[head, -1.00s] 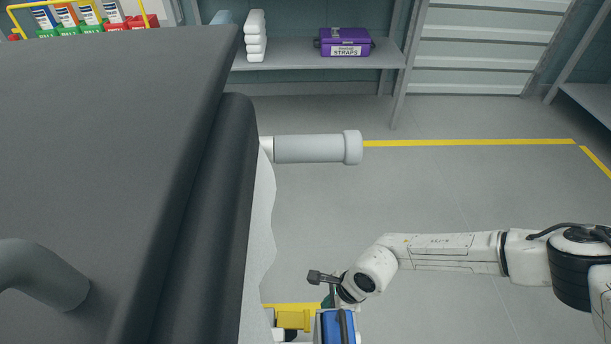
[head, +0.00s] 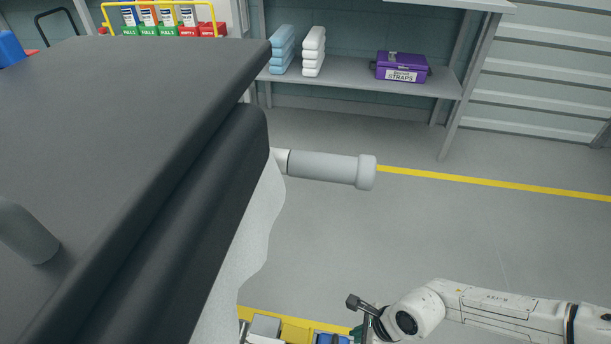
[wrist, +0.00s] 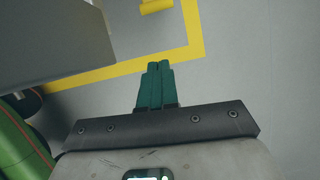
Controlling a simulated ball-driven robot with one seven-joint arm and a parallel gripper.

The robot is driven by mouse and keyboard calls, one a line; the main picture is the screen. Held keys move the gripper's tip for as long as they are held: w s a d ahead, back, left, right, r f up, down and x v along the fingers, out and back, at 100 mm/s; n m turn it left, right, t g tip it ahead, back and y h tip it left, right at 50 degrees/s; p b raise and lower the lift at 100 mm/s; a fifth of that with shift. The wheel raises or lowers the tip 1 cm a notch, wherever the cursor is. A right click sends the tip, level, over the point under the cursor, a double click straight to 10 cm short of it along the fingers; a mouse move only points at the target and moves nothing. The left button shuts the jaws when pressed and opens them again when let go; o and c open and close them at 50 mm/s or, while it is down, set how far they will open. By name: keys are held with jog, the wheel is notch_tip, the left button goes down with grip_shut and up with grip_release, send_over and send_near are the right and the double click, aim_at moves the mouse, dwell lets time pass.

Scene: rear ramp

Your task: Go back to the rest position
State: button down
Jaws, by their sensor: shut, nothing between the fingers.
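My gripper (wrist: 159,70) is in the wrist view with its two green fingers side by side, shut and empty, above the grey floor. In the head view, my white arm reaches in from the lower right, and its end is low, at the bottom edge of the picture. The fingertips are cut off or hidden there. The gripper is to the right of the large dark padded surface (head: 130,110) and apart from it.
A grey handle with a round end (head: 322,168) sticks out from the padded surface. Behind stands a shelf (head: 350,78) with folded towels (head: 313,50) and a purple straps box (head: 401,67). Yellow lines (head: 490,182) mark the floor. Open floor (head: 430,225) lies to the right.

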jog(key=s+d+r+m+t+h, duration=0.15)
jog(key=d+r+m+t, duration=0.4)
jog(key=m, duration=0.95)
jog(key=s+d+r+m+t+h, duration=0.1)
jog(key=d+r+m+t+h, duration=0.2)
jog(key=d+m+t, duration=0.75)
jog(key=s+d+f+m+g+h, duration=0.1)
jog(key=s+d+m+g+h, duration=0.25)
jog(key=s+m+g, duration=1.4)
jog(key=a+r+m+t+y, duration=0.25)
jog(key=a+m, duration=0.25)
jog(key=m, duration=0.4)
notch_tip(320, 180, up, 30)
jog(key=g+p, duration=0.1)
jog(key=p, duration=2.9)
jog(key=shift+w+d+n+y, duration=0.25)
jog(key=shift+w+n+y, duration=0.05)
jog(key=shift+w+y, duration=0.15)
